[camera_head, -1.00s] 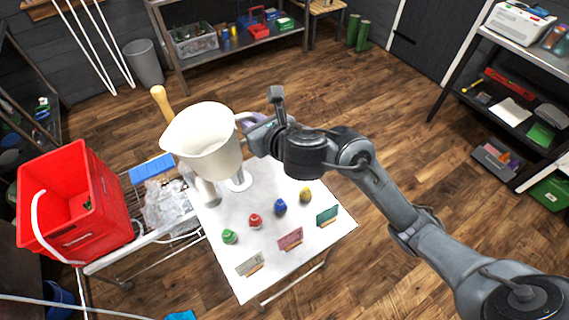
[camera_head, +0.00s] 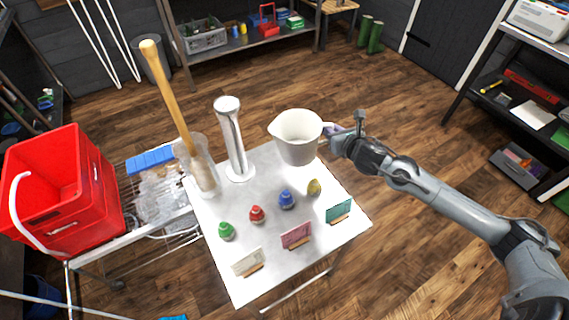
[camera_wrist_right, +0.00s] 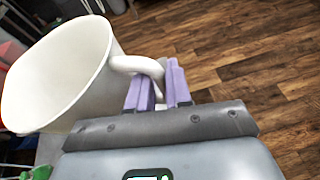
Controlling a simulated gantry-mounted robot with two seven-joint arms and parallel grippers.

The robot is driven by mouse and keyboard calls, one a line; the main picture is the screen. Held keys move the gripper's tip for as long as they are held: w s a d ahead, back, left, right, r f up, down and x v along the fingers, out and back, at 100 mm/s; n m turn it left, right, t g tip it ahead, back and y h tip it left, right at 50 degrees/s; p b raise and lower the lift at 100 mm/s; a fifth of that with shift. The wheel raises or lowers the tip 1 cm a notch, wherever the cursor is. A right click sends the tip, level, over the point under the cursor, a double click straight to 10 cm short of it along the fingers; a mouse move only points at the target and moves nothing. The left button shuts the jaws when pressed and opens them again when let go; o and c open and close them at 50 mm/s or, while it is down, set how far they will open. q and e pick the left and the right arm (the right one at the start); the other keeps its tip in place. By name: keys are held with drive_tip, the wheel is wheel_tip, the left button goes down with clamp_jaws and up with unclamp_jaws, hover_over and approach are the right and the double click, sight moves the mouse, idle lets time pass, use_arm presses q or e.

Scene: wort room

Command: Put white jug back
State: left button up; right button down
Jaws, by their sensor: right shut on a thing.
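The white jug (camera_head: 297,143) is upright at the back right of the white-topped table (camera_head: 247,213), its spout to the left and its handle to the right. I cannot tell whether its base touches the tabletop. My right gripper (camera_head: 332,132) is at the jug's right side. In the right wrist view the purple fingers (camera_wrist_right: 158,88) are shut on the handle of the jug (camera_wrist_right: 62,75). My left gripper is not in view.
A tall clear cylinder (camera_head: 233,140) and a vessel (camera_head: 203,176) holding a wooden-handled tool (camera_head: 168,95) stand left of the jug. Green (camera_head: 227,232), red (camera_head: 257,215), blue (camera_head: 286,199) and yellow (camera_head: 314,187) items and small cards sit in front. A red crate (camera_head: 70,195) is at left.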

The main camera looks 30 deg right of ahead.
drive_tip(key=d+f+b, duration=0.2)
drive_tip(key=d+f, duration=0.1)
drive_tip(key=d, duration=0.3)
drive_tip(key=shift+w+a+f+b, duration=0.6)
drive_tip(key=shift+w+a+f, duration=0.1)
drive_tip(key=shift+w+f, duration=1.05)
drive_tip(key=shift+w+a+f+b, duration=0.6)
drive_tip(key=shift+w+a+f, duration=0.1)
drive_tip(key=shift+w+f, duration=1)
drive_tip(key=shift+w+a+f+b, duration=0.65)
drive_tip(key=shift+w+f, duration=0.95)
drive_tip(key=shift+f, duration=0.3)
drive_tip(key=c, duration=1)
unclamp_jaws()
drive_tip(key=shift+f, duration=0.1)
drive_tip(key=shift+c, duration=0.2)
drive_tip(key=shift+s, duration=0.1)
drive_tip(key=shift+s+r, duration=0.2)
drive_tip(key=shift+r, duration=0.05)
drive_tip(key=p+v, duration=0.2)
drive_tip(key=v, duration=0.9)
drive_tip(key=shift+a, duration=0.15)
